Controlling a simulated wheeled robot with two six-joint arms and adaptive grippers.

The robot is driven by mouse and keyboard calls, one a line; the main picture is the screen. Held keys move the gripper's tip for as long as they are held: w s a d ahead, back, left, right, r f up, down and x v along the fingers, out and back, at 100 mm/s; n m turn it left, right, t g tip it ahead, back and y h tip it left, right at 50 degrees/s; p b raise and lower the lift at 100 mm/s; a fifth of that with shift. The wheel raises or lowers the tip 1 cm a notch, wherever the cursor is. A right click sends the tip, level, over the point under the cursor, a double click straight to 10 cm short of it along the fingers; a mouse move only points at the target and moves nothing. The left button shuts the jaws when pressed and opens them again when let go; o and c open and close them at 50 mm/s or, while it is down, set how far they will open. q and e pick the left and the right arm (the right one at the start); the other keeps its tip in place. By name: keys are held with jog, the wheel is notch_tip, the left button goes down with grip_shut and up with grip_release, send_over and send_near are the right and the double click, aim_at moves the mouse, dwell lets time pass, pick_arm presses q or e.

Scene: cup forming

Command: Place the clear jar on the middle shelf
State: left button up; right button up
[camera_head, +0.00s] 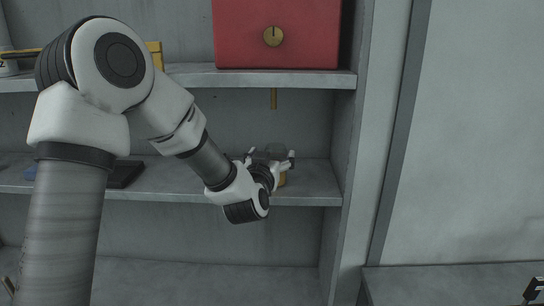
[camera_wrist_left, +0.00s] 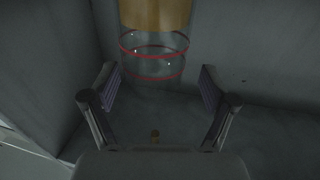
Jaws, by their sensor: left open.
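The clear jar (camera_head: 275,150) stands on the middle shelf (camera_head: 180,185) near its right end, partly hidden by my left gripper (camera_head: 270,162). A yellow-brown part of the jar shows low behind the gripper. In the left wrist view the jar (camera_wrist_left: 152,50) has a clear body with red rings and a yellow-brown section at the picture's top. My left gripper (camera_wrist_left: 158,78) is open, with one finger to each side of the jar's clear end. I cannot tell whether either finger touches it.
A red box (camera_head: 275,35) with a round brass knob sits on the upper shelf (camera_head: 275,79). A dark flat item (camera_head: 125,174) lies on the middle shelf at left. The right side panel (camera_head: 345,150) is close to my left gripper. The lower shelf (camera_head: 210,280) looks mostly bare.

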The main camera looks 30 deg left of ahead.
pick_arm(q)
jog(key=shift+w+f, duration=0.1)
jog(key=shift+f, duration=0.05)
jog(key=shift+s+d+f+b, duration=0.15)
jog(key=shift+s+d+b, duration=0.2)
jog(key=shift+s+b, duration=0.2)
jog(key=shift+s+d+f+b, duration=0.15)
jog(key=shift+s+d+b, duration=0.15)
jog(key=shift+s+b, duration=0.25)
jog(key=b+v, duration=0.2)
jog(key=v, duration=0.6)
jog(key=s+d+f+m+g+h, duration=0.1)
jog(key=s+d+f+g+h, duration=0.15)
jog(key=f, duration=0.95)
jog(key=s+d+f+m+g+h, duration=0.15)
jog(key=f+g, duration=0.25)
jog(key=f, duration=0.7)
jog(key=s+d+f+m+g+h, duration=0.1)
jog(key=s+d+f+g, duration=0.15)
jog(key=f, duration=0.95)
jog(key=s+d+f+g+h, duration=0.1)
jog(key=s+d+f+g, duration=0.2)
jog(key=s+f, duration=1.4)
jog(key=s+g, duration=0.4)
jog(key=shift+d+g+h, duration=0.3)
jog(key=shift+g, duration=0.1)
jog(key=shift+w, duration=0.15)
